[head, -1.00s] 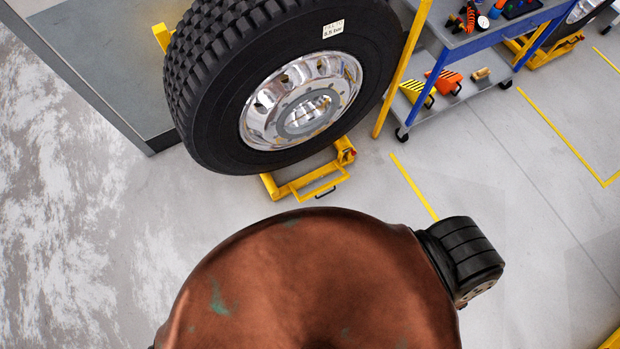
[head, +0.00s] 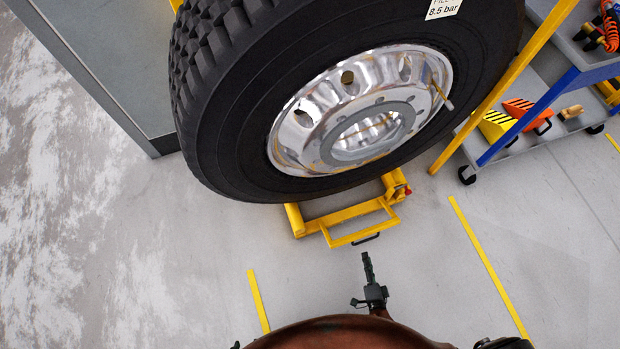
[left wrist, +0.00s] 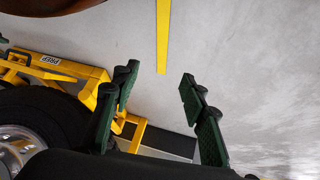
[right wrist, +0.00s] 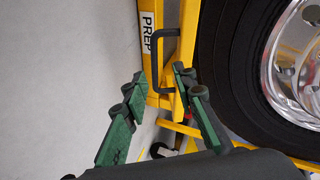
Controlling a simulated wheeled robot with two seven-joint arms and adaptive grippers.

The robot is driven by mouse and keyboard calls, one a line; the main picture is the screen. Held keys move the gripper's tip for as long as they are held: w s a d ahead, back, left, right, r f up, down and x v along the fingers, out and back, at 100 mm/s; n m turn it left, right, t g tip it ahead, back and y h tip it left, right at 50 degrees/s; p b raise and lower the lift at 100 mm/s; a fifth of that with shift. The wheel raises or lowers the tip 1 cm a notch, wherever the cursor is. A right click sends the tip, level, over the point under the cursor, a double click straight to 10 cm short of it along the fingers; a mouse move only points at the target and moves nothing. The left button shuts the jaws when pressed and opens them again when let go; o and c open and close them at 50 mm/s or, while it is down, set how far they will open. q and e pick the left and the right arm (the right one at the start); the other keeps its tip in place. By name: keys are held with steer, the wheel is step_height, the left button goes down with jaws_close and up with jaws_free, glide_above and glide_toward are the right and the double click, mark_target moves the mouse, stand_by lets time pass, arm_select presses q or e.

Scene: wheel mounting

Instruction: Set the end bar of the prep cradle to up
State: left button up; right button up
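The yellow prep cradle (head: 296,219) stands on the floor under the big wheel (head: 225,130). Its end bar (head: 345,241), a yellow frame with a black handle (head: 367,238), lies low and juts out towards me. My right gripper (head: 367,258) is just short of the handle, pointing at it. In the right wrist view its green fingers (right wrist: 154,86) are apart, with the handle (right wrist: 158,62) beyond the gap. My left gripper (left wrist: 157,84) is open and empty, beside the cradle (left wrist: 75,70). In the head view it is mostly hidden by my body.
A blue-framed trolley (head: 535,115) with chocks and tools stands to the right, beside a yellow post (head: 500,85). A grey platform (head: 110,70) is at the far left. Yellow lines mark the floor. The floor in front of the cradle is clear.

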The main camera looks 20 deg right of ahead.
mark_target(366, 240)
steer(key=w+d+f+m+b, duration=0.1)
steer(key=w+b, duration=0.1)
steer(key=w+d+f+m+h+b, duration=0.1)
steer(key=w+f+m+b, duration=0.1)
steer(key=w, duration=0.1)
steer(key=w+d+f+m+h+b, duration=0.1)
steer(key=w+b, duration=0.1)
steer(key=w, duration=0.1)
steer(key=shift+f, duration=0.2)
arm_select(q)
steer(key=shift+w+d+f+t+h+b, duration=0.2)
steer(key=shift+w+d+t, duration=0.1)
steer(key=shift+w+t, duration=0.25)
steer(key=shift+w+d+f+t+h+b, duration=0.2)
steer(key=shift+w+d+t, duration=0.1)
steer(key=shift+t, duration=0.45)
arm_select(e)
steer(key=shift+w+d, duration=0.2)
steer(key=shift+w, duration=0.4)
arm_select(q)
steer(key=shift+r, duration=0.1)
arm_select(e)
steer(key=shift+c, duration=0.2)
arm_select(q)
steer(key=shift+a, duration=0.1)
arm_select(e)
jaws_close()
